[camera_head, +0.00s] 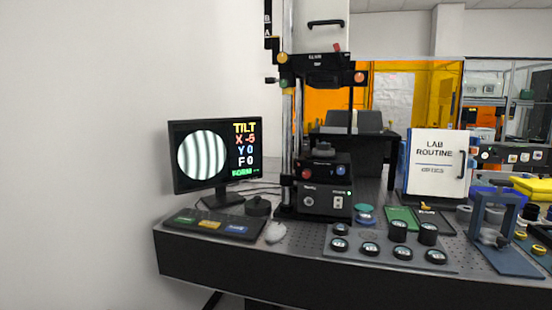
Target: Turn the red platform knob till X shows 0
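The monitor (218,155) stands at the left of the bench. Its screen reads TILT, X -5, Y 0, F 0, with a green line below too small to read surely. A round field of dark and light upright stripes (203,155) fills its left half. The red knob (307,173) is on the front of the black platform (324,166), left of a blue knob (341,169). The platform sits on the black instrument base (325,201) under the tall column. Neither of my grippers is in view, and nothing touches the red knob.
A control panel (225,223) and a pale mouse (275,232) lie at the front left. Several round black-sided pieces stand on a grey tray (385,258) in front right of the instrument. A blue stand (500,225) and a white LAB ROUTINE binder (435,165) are further right.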

